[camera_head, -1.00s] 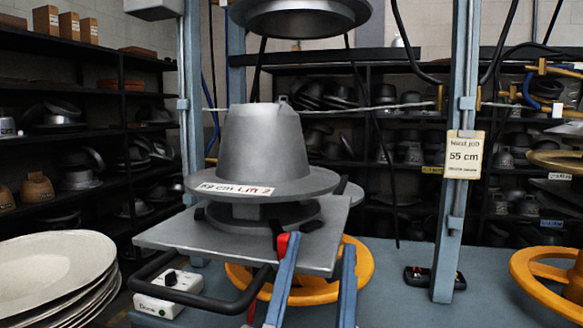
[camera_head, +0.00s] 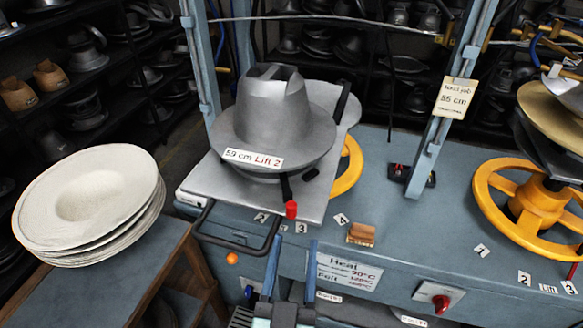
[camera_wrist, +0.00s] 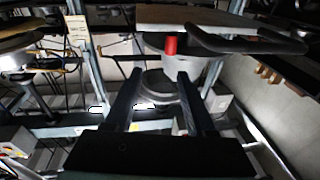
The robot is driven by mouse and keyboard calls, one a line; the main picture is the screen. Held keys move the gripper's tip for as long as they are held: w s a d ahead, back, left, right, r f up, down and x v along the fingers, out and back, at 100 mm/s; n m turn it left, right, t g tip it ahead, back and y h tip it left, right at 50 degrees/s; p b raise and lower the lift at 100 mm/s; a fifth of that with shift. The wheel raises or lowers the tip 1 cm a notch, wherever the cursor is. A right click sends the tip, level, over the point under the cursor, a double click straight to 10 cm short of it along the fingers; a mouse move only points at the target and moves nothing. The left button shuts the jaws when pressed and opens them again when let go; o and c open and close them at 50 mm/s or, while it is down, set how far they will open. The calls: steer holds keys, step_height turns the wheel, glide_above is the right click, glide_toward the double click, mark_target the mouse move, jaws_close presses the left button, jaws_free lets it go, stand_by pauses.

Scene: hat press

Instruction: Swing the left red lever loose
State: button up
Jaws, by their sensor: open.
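The red-tipped lever (camera_head: 291,210) is at the front edge of the grey plate (camera_head: 220,192), under the metal hat block (camera_head: 275,115). Its dark arm runs back towards the block and its red end is at the plate's rim. My gripper (camera_head: 293,244) is open and empty, its two blue fingers apart just in front of and below the red end. In the wrist view the red end (camera_wrist: 171,45) shows beyond my open fingertips (camera_wrist: 158,74), near the plate's underside. I see no contact.
A black bar handle (camera_head: 236,246) sticks out at the plate's front left. A blue upright (camera_head: 440,110) stands to the right. A stack of pale hat bodies (camera_head: 88,200) is on the left table. A yellow handwheel (camera_head: 500,200) is at the right.

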mark_target(291, 212)
steer(key=shift+n+g+y, duration=0.6)
steer(key=shift+y, duration=0.1)
steer(key=w+p, duration=0.2)
steer(key=w, duration=0.1)
steer(key=w+p, duration=0.6)
steer(key=w, duration=0.1)
steer(key=shift+a+f, duration=0.1)
steer(key=shift+f, duration=0.2)
steer(key=shift+s, duration=0.1)
jaws_close()
